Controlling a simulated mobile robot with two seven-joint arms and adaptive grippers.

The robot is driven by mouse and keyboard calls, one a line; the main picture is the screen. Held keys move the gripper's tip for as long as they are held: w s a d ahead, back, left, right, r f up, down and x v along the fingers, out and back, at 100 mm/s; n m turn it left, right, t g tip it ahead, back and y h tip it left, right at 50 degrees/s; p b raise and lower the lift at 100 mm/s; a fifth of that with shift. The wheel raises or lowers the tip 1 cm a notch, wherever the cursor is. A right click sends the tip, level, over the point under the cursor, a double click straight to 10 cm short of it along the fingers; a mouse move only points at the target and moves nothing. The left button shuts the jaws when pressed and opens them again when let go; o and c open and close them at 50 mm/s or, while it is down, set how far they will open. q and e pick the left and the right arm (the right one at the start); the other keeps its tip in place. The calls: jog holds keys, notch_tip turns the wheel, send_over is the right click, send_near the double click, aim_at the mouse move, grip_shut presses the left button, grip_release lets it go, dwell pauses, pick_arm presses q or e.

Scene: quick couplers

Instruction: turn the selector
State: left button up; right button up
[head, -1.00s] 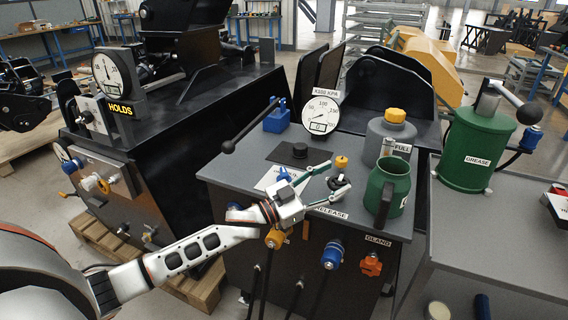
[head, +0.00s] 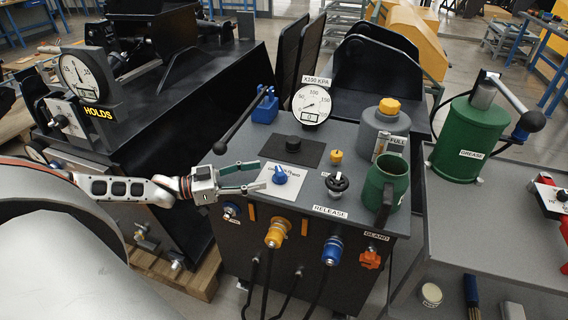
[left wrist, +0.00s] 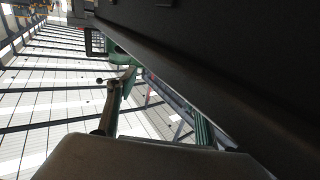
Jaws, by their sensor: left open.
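The selector is a blue knob (head: 280,175) on a white label plate (head: 271,190) on top of the grey hydraulic cabinet (head: 235,155). My left gripper (head: 262,175) comes in from the left. Its two green fingers are spread open, with the tips just left of the knob and nothing visible between them. I cannot tell whether a tip touches the plate. In the left wrist view the open fingers (left wrist: 145,90) show beside a large dark surface, and the knob cannot be made out. My right gripper is not in view.
Blue and yellow couplers sit on the cabinet's front. A grey cart (head: 485,225) stands at right.

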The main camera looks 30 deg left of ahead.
aim_at(280, 170)
pick_arm(q)
jog(key=shift+w+d, duration=0.2)
jog(key=x, duration=0.5)
jog(key=shift+w+d+r, duration=0.1)
jog(key=shift+w+d, duration=0.15)
jog(key=shift+d, duration=0.1)
jog(key=shift+w+d, duration=0.4)
jog(key=shift+w, duration=0.05)
jog(key=c, duration=1.1)
jog(key=n+t+y+p, duration=0.1)
jog(key=p, duration=0.3)
jog(key=shift+r+n+t+y, duration=0.3)
jog(key=shift+r, duration=0.1)
jog(key=shift+f+y+p, duration=0.15)
jog(key=shift+y+p, duration=0.25)
jog(key=shift+p, duration=0.45)
jog(key=shift+f+n, duration=0.2)
jog(key=shift+n, duration=0.1)
